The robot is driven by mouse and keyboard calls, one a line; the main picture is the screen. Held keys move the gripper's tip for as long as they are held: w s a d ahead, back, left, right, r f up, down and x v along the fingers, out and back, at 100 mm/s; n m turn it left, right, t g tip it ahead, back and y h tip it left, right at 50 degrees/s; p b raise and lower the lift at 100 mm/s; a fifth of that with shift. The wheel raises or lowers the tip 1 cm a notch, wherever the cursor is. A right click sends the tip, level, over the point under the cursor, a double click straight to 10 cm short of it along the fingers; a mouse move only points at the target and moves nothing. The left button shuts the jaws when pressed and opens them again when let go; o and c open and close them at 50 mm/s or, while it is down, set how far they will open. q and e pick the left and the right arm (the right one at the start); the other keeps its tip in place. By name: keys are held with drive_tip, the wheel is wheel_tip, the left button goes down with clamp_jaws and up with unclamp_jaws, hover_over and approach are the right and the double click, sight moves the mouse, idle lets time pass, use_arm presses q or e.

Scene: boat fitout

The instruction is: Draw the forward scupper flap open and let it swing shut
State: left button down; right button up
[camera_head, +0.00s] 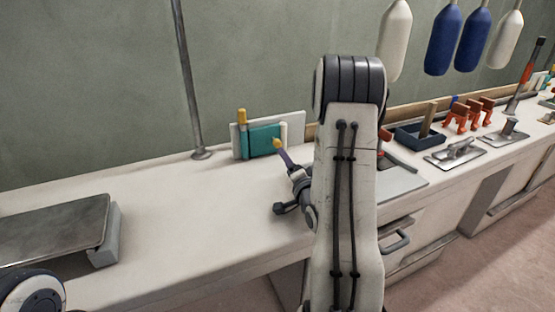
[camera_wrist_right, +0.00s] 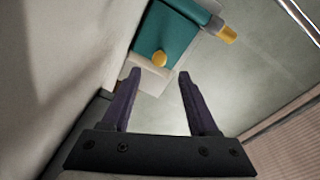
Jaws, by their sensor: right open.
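The teal scupper flap (camera_head: 262,137) stands upright in a pale frame (camera_head: 297,128) on the white counter, against the wall side. A yellow-tipped post (camera_head: 241,116) rises at its left edge. A small yellow knob (camera_head: 277,143) sits on the flap's face. My right gripper (camera_head: 283,152) reaches toward the knob, its far side partly hidden by my arm. In the right wrist view, its two purple fingers (camera_wrist_right: 160,75) are open and empty, with the knob (camera_wrist_right: 159,59) just beyond and between the tips, and the teal flap (camera_wrist_right: 174,30) behind. My left gripper is out of view.
A metal pole (camera_head: 188,75) stands left of the flap. A grey metal plate (camera_head: 55,228) lies at the counter's left. Orange clamps (camera_head: 463,117), metal cleats (camera_head: 456,153) and a dark tray (camera_head: 418,138) stand right of my arm. Fenders (camera_head: 443,40) hang above. The counter before the flap is clear.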

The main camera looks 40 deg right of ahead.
sight(279, 145)
drive_tip(key=shift+d, duration=0.3)
drive_tip(key=shift+w+d, duration=0.15)
drive_tip(key=shift+w, duration=0.1)
drive_tip(key=x, duration=0.9)
drive_tip(key=shift+w+d+r, duration=0.1)
drive_tip(key=shift+w, duration=0.15)
clamp_jaws()
drive_tip(key=shift+b, duration=0.3)
idle(0.4)
